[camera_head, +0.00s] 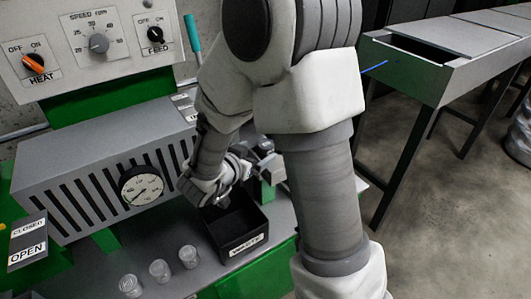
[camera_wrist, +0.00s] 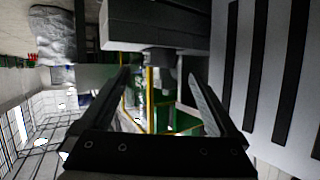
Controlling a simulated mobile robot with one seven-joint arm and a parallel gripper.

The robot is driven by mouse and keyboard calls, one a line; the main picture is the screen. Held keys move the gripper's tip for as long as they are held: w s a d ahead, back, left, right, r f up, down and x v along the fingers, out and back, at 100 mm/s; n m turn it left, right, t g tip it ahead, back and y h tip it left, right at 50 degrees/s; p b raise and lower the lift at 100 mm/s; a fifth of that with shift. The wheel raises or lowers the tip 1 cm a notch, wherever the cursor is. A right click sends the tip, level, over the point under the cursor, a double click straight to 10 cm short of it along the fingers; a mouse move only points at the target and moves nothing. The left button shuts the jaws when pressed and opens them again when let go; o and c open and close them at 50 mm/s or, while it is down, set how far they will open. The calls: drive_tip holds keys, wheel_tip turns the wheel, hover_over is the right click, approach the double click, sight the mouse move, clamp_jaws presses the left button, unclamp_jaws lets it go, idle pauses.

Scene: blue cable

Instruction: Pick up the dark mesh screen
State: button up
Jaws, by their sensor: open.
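I cannot make out a dark mesh screen for certain in either view. My gripper is open and empty in the wrist view (camera_wrist: 157,85), with its two black fingers spread apart. A grey block with a dark lower face (camera_wrist: 155,25) lies ahead of the fingertips, and I cannot tell whether it touches them. In the head view my arm reaches down in front of the grey slotted housing (camera_head: 110,165), and the wrist bends right above the black bin. My arm hides much of the area around the fingers there.
A black bin (camera_head: 232,235) with a white label stands on the grey bench, right of several clear cups (camera_head: 160,270). A round gauge (camera_head: 141,186) is on the housing. A control panel (camera_head: 95,45) is above.

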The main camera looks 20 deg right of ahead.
drive_tip(key=b+x, duration=0.1)
drive_tip(key=x, duration=0.3)
drive_tip(key=shift+w+d+f+b, duration=0.15)
drive_tip(key=shift+d+f+b, duration=0.1)
drive_tip(key=shift+b, duration=0.05)
drive_tip(key=shift+w+d, duration=0.25)
drive_tip(key=shift+w, duration=0.05)
clamp_jaws()
wheel_tip(320, 180, up, 4)
drive_tip(key=shift+r+p, duration=0.1)
drive_tip(key=shift+p, duration=0.9)
drive_tip(key=s+d+r+p, duration=0.2)
drive_tip(key=s+d+r, duration=0.4)
drive_tip(key=s+d, duration=0.1)
drive_tip(key=shift+s+d+r+p, duration=0.35)
drive_tip(key=shift+s+d+r, duration=0.05)
drive_tip(key=shift+s, duration=0.45)
